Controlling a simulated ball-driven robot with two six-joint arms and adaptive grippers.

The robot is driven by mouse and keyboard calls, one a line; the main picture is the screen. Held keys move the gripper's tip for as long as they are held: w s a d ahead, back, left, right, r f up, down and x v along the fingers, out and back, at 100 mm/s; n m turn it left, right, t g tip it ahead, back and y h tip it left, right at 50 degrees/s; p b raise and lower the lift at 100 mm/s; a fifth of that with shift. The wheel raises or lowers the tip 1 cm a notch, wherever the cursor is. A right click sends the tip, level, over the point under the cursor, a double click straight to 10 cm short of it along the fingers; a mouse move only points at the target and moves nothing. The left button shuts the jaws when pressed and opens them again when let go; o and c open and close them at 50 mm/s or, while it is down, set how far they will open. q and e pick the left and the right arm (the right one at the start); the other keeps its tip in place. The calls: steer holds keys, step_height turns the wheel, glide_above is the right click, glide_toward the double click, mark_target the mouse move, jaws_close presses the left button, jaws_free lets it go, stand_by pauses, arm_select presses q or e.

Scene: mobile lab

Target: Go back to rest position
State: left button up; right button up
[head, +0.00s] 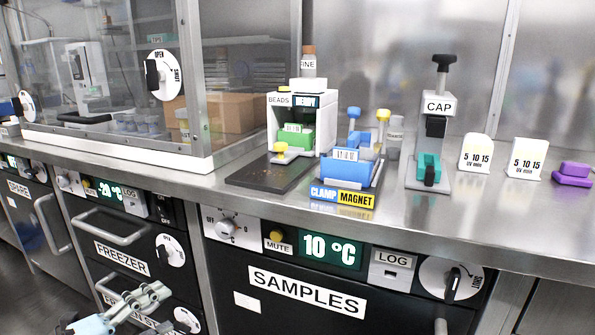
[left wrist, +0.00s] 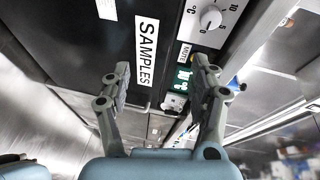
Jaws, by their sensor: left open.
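My left gripper (head: 144,298) is at the lower left of the head view, in front of the freezer drawers and below the bench top. It is open and empty. In the left wrist view its two fingers (left wrist: 160,88) stand apart, with the black samples drawer front (left wrist: 75,30) beyond them and nothing between them. My right gripper is in neither view.
The steel bench (head: 400,215) carries a bead dispenser (head: 274,120), a blue clamp magnet device (head: 350,170), a cap device (head: 436,125), two UV timers (head: 526,160) and a purple object (head: 573,174). A glass enclosure (head: 110,80) stands left. Freezer handles (head: 110,228) jut out near my left gripper.

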arm_select(q)
steer(key=s+a+f+n+g+y+p, duration=0.35)
steer(key=s+f+n+y, duration=0.55)
steer(key=s+f+n, duration=0.9)
steer(key=s+f+n+g+y, duration=0.1)
steer(key=s+f+n+g, duration=0.2)
steer(key=s, duration=1.3)
steer(key=s+f+n+g+p, duration=0.1)
steer(key=s+f+g, duration=0.5)
steer(key=s, duration=1)
step_height(320, 180, down, 3)
steer(key=shift+s+a+r+n+y, duration=0.15)
steer(key=shift+n+y, duration=0.25)
steer(key=shift+n, duration=0.5)
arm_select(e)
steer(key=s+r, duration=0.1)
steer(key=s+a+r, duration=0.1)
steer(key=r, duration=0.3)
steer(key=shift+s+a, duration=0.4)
